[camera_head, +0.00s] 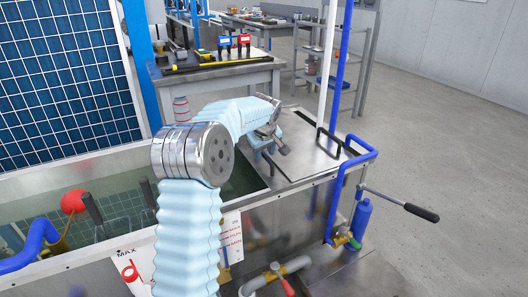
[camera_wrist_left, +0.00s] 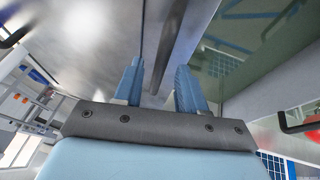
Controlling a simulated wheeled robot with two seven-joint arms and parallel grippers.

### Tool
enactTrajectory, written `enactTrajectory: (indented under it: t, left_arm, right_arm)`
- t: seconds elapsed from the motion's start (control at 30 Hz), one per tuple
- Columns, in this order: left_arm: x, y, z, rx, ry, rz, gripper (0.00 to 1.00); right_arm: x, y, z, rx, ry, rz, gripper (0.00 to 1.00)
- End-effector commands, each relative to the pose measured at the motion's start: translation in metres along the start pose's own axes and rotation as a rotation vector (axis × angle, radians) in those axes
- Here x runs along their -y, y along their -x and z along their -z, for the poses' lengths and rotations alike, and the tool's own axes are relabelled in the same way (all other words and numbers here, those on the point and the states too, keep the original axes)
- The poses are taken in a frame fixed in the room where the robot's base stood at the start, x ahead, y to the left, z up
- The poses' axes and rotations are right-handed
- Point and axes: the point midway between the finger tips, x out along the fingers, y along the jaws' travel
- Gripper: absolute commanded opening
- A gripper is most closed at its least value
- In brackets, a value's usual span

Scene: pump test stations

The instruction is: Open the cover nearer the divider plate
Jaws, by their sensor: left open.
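A flat metal cover (camera_head: 308,160) with a black handle (camera_head: 330,144) lies on the right part of the tank top, apparently closed. My left gripper (camera_head: 276,142) is open over the cover's left side, near the edge of the open water, and apart from the handle. In the left wrist view, my gripper's blue fingers (camera_wrist_left: 160,72) are apart, and a grey metal strip (camera_wrist_left: 168,45) shows between and beyond them; I cannot tell if they touch it. A shiny metal surface (camera_wrist_left: 95,45) lies left of it. I cannot clearly make out the divider plate; my arm hides part of the tank.
The open tank (camera_head: 110,170) holds water, a red ball (camera_head: 74,201) and a blue pipe (camera_head: 30,250). Blue piping (camera_head: 337,190) and a black-gripped lever (camera_head: 420,212) stand at the right. A tool bench (camera_head: 215,75) is behind. The floor at right is clear.

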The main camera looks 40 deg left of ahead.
Motion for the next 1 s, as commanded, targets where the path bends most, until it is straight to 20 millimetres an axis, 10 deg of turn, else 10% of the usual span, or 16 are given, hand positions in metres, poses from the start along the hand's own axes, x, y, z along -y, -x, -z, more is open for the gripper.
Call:
enactTrajectory:
  t: [0.23,0.7,1.0]
  left_arm:
    - [0.000,0.012,0.002,-0.004,0.001,-0.001,0.40]
    - [0.000,0.117,0.001,-0.001,-0.001,-0.004,0.40]
    - [0.001,0.139,0.000,0.001,-0.001,-0.002,0.40]
  right_arm:
    - [0.000,-0.001,0.000,0.000,0.000,0.000,0.40]
    - [-0.001,-0.001,0.000,0.000,0.000,0.000,0.40]
    - [0.000,-0.001,0.000,0.000,0.000,0.000,0.40]
